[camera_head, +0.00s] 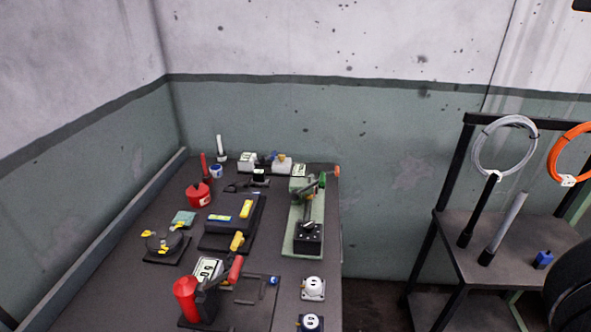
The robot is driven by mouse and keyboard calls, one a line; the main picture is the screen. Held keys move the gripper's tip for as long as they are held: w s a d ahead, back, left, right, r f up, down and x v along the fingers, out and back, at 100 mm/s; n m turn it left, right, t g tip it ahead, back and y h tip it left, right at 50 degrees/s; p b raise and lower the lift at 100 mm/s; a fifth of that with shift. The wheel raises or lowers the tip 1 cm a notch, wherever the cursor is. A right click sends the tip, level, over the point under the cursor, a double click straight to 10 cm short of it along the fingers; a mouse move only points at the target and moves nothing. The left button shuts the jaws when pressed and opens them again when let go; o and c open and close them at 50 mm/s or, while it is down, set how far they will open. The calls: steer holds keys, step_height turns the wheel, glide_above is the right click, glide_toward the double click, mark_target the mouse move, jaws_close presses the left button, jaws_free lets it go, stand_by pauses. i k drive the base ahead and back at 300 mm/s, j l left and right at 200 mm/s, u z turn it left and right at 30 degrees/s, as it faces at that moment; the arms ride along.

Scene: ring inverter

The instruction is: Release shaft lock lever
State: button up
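Several levers and handles show on the dark workbench (150,290), and I cannot tell which is the shaft lock lever. A red-gripped lever (236,269) stands tilted on a near fixture beside a red cylinder (186,300). A green-tipped handle (322,180) is on a long pale-green fixture (302,243) on the right side of the bench. A yellow handle (237,242) sits on a dark block in the middle. My gripper is not in view.
A red can (199,195) and a round dark device with yellow tabs (165,240) are on the left. A dark rack (450,190) with cable rings (476,150) stands right, past a floor gap.

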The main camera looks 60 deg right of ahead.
mark_target(336, 171)
steer(key=z, duration=1.15)
